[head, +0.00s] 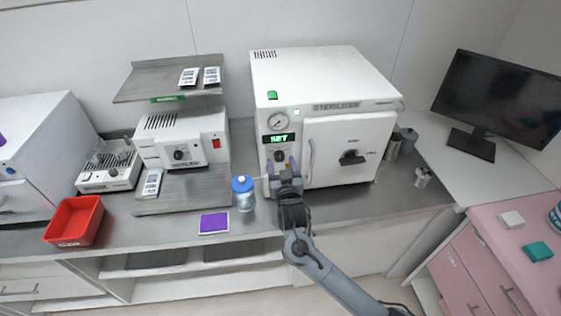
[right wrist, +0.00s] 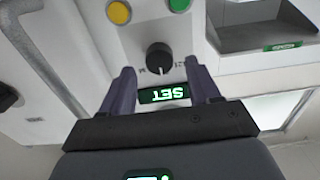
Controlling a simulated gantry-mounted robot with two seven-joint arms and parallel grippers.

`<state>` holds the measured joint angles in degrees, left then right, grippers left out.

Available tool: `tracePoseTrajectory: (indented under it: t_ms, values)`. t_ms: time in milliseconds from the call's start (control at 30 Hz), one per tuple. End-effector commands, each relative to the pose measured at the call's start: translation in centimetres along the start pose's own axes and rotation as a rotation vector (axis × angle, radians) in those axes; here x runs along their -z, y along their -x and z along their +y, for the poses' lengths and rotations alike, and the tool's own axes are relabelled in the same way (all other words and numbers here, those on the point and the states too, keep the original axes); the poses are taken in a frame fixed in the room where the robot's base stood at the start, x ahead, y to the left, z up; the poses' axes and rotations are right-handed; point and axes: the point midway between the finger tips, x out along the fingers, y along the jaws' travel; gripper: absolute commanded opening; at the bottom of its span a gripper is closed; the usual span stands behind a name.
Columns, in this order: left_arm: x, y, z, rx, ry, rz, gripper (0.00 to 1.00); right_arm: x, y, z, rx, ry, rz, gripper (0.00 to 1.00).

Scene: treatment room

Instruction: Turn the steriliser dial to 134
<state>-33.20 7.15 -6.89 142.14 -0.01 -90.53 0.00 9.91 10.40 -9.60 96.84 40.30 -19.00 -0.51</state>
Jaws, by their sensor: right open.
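The white steriliser (head: 340,75) stands on the counter with its door shut. Its front panel has a gauge, a green display (head: 279,138) reading "SET" and a black dial (head: 279,156). My right gripper (head: 284,172) is in front of the panel just below the dial. In the right wrist view, which is upside down, the open right gripper (right wrist: 160,67) has one finger on each side of the dial (right wrist: 159,57), with the dial just past the fingertips. Contact cannot be told. Markings beside the dial are too small to read surely. My left gripper is out of view.
A blue-capped jar (head: 244,195) stands left of my right gripper, and a purple pad (head: 214,223) lies near the counter edge. Yellow (right wrist: 118,12) and green (right wrist: 180,4) buttons sit near the dial. The door handle (head: 311,160) is close on the right.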

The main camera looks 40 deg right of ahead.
Motion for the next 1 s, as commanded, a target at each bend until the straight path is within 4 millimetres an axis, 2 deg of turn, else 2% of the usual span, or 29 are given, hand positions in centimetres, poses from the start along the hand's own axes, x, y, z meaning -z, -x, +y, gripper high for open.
tracePoseTrajectory:
  t_ms: [200,567,900,1000]
  values:
    - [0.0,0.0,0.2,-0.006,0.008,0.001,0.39,0.0,-1.6,0.0,0.0,0.001,-0.001,0.61]
    - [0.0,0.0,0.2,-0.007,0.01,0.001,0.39,0.0,-1.9,0.0,0.0,-0.001,-0.001,0.6]
    - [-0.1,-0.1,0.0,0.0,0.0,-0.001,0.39,0.0,-1.9,0.0,0.001,0.0,-0.001,0.08]
    - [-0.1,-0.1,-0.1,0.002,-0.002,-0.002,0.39,0.0,-1.9,0.0,0.001,-0.002,-0.001,0.07]
